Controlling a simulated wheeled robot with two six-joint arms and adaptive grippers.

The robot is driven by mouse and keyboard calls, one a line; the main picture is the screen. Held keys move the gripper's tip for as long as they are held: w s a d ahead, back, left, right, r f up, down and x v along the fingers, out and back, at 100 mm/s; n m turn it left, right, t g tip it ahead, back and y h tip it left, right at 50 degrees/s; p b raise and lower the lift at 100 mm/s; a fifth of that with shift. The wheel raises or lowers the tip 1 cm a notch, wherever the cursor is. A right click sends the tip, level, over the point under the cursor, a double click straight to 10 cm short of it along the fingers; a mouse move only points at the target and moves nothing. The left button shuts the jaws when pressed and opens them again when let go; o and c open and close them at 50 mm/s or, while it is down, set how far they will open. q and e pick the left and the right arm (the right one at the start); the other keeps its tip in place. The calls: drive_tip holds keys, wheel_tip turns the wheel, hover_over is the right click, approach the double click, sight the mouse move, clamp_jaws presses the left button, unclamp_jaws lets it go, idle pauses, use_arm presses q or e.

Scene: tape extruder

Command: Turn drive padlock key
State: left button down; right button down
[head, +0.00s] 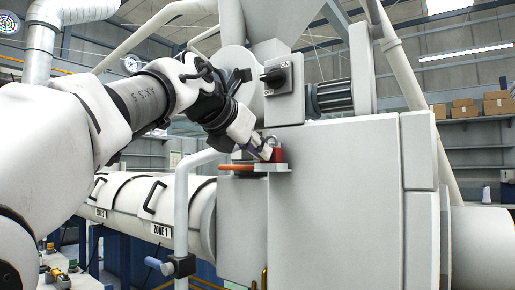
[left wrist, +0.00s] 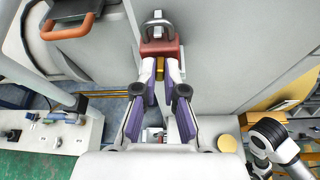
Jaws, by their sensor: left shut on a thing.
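The red padlock (head: 277,155) with its grey shackle sits on a small ledge of the machine, beside a rotary ON switch that is higher up. In the left wrist view the padlock (left wrist: 161,48) is at the top middle, with its shackle pointing away from me. My left gripper (head: 263,151) reaches it from the left. In the left wrist view its fingertips (left wrist: 159,70) are closed on a small brass key (left wrist: 159,69) at the padlock's near face. The fingers hide part of the key, and its turn angle cannot be told.
An orange handle (head: 236,168) lies just left of the padlock. The rotary switch (head: 274,77) and a motor (head: 333,96) are above. A grey upright pipe (head: 182,210) and the white barrel (head: 130,205) lie under my left arm. The cabinet front (head: 340,200) is bare.

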use_arm(q)
drive_tip(key=shift+s+d+f+m+t+y, duration=0.1)
drive_tip(key=shift+m+t+y, duration=0.35)
drive_tip(key=shift+m, duration=0.45)
drive_tip(key=shift+d+m+t+y, duration=0.1)
drive_tip(key=shift+m+t+y, duration=0.35)
drive_tip(key=shift+m, duration=0.45)
drive_tip(key=c, duration=1.2)
unclamp_jaws()
drive_tip(key=shift+c, duration=0.2)
